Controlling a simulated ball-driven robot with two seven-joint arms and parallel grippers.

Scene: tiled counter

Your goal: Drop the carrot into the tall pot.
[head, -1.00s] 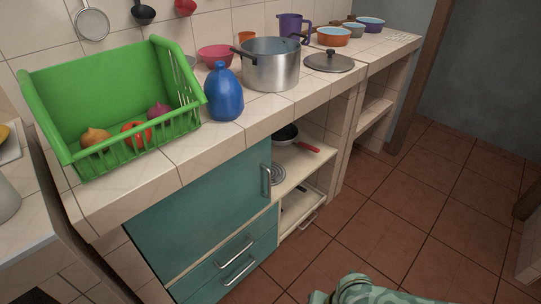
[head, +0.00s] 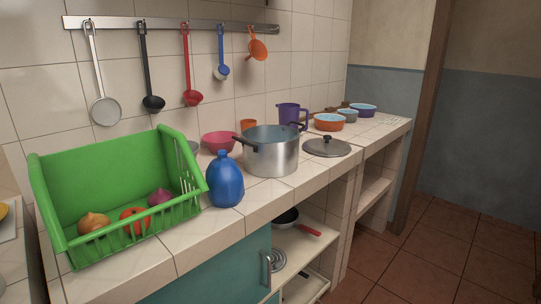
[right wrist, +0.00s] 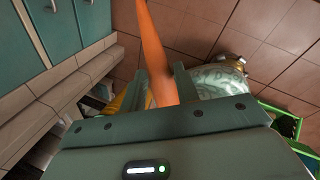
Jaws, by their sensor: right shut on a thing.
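The tall pot (head: 271,157) is a silver metal pot with dark handles. It stands upright and uncovered on the tiled counter in the head view, its inside partly visible and looking empty there. The orange carrot (right wrist: 153,45) is in the right wrist view, between the fingers of my right gripper (right wrist: 162,88). That gripper is shut on the carrot, which points away from the palm over the floor. Neither gripper shows in the head view, so the distance from the carrot to the pot cannot be seen. My left gripper is in no view.
A blue jug (head: 225,180) stands left of the pot, near the counter's front. A green rack (head: 110,175) with vegetables is farther left. A lid (head: 327,147) lies right of the pot, and a purple pitcher (head: 290,114) stands behind. Utensils hang from a wall rail (head: 170,24).

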